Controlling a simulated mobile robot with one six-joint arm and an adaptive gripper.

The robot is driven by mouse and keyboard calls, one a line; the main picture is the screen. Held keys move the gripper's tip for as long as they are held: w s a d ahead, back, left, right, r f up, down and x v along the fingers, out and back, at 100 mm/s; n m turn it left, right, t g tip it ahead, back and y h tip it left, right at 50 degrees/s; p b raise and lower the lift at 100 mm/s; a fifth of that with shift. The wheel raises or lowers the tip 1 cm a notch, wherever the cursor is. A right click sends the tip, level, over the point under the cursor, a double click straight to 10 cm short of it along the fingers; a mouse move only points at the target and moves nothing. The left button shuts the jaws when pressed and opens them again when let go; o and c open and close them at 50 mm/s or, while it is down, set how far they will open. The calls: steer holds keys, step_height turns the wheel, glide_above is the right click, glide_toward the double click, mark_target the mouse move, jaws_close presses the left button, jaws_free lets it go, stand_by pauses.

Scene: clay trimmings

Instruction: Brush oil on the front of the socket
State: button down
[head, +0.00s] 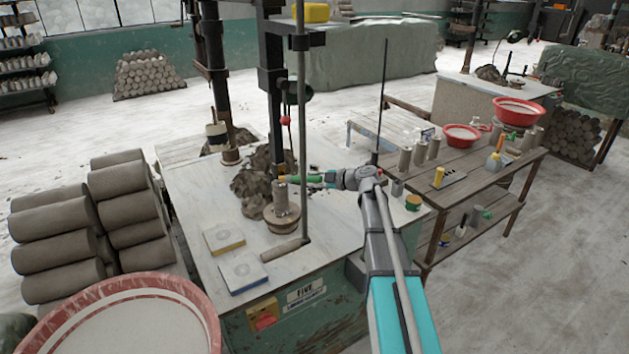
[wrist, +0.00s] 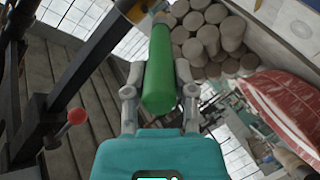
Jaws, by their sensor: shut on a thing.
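My gripper (head: 334,180) is shut on a green-handled brush (head: 308,179), held level above the machine table and pointing left. In the wrist view the green handle (wrist: 159,75) lies between the two fingers, its head away from me. The socket seems to be the upright grey cylinder (head: 281,197) on a round base (head: 283,220). The brush head is at its upper end; I cannot tell whether they touch. A small green and yellow tin (head: 413,202) stands near the table's right edge.
A dark clay heap (head: 257,180) lies behind the socket. A vertical rod (head: 302,120) and a black column (head: 270,80) rise close to it. Two flat tiles (head: 224,238) lie at the front left. A wooden bench (head: 480,165) with bowls and cylinders stands right.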

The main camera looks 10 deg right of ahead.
steer(key=shift+w+a, duration=0.2)
steer(key=shift+w, duration=0.3)
steer(key=shift+w+a, duration=0.15)
steer(key=shift+w, duration=0.35)
stand_by(1.0)
steer(key=shift+d, duration=0.15)
steer(key=shift+w+d, duration=0.3)
steer(key=shift+d, duration=0.6)
steer(key=shift+w+d, duration=0.25)
steer(key=shift+d, duration=0.65)
steer(key=shift+a, duration=0.1)
steer(key=shift+s+a, duration=0.3)
steer(key=shift+a, duration=0.65)
steer(key=shift+s+a, duration=0.25)
steer(key=shift+a, duration=0.65)
steer(key=s+d, duration=0.2)
steer(key=s, duration=0.3)
steer(key=shift+s, duration=0.45)
